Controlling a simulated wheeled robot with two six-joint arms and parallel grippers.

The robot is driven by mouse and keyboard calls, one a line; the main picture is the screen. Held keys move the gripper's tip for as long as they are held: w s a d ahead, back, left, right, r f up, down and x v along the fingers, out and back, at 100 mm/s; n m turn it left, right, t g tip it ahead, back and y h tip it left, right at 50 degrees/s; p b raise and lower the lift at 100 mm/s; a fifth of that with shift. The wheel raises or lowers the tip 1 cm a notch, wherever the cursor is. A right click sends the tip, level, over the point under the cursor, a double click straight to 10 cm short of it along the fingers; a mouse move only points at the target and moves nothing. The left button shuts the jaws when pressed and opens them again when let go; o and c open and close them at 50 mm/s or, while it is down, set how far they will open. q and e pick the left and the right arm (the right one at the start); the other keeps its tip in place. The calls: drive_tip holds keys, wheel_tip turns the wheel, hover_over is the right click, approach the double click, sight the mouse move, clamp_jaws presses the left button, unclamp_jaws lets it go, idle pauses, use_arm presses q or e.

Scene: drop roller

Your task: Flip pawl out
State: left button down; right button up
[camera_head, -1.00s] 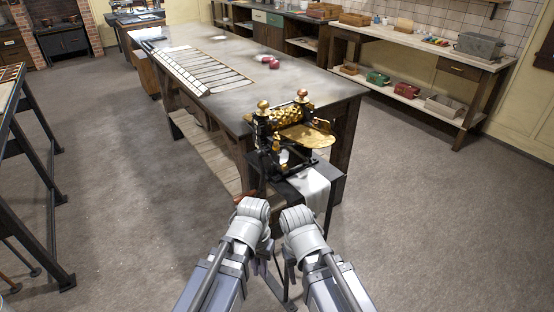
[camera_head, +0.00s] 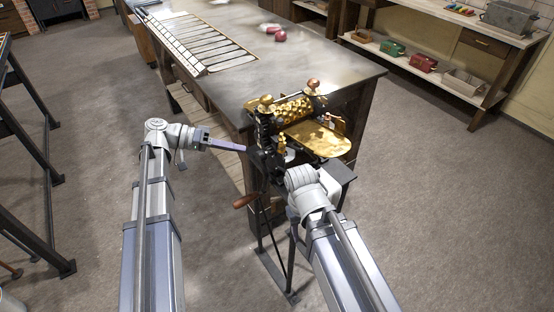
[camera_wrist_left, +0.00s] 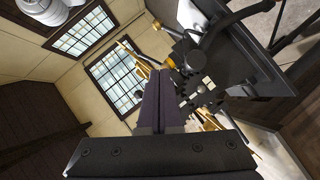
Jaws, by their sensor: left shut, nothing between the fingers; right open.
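The small black and gold roller machine (camera_head: 266,140) stands at the near corner of the large table. It has a gold patterned roller (camera_head: 293,109) and a gold oval plate (camera_head: 318,139). My left gripper (camera_head: 243,147) is shut and empty, its tip close to the machine's left side. In the left wrist view its fingers (camera_wrist_left: 157,98) lie together beside a dark toothed part (camera_wrist_left: 196,94) and a round knob (camera_wrist_left: 198,60). I cannot pick out the pawl for certain. My right gripper (camera_head: 293,218) is open, low at the machine's front, mostly hidden by its own wrist.
A crank with a brown wooden handle (camera_head: 246,201) sticks out at the machine's lower left, between my arms. The large table (camera_head: 345,72) lies behind, with red round things (camera_head: 279,35) on it. A dark metal rack (camera_head: 40,160) stands at left. The floor is otherwise clear.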

use_arm(q)
drive_tip(key=shift+s, duration=0.1)
drive_tip(key=b, duration=0.4)
hover_over(277, 166)
drive_tip(key=s+a, duration=0.1)
drive_tip(key=a, duration=0.1)
wheel_tip(277, 166, down, 4)
drive_tip(key=shift+s+d+f+b, duration=0.4)
drive_tip(key=shift+s+d, duration=0.15)
drive_tip(key=shift+s, duration=0.1)
drive_tip(key=shift+s+d+f+b, duration=0.35)
drive_tip(key=shift+s+d, duration=0.15)
drive_tip(key=shift+s, duration=0.1)
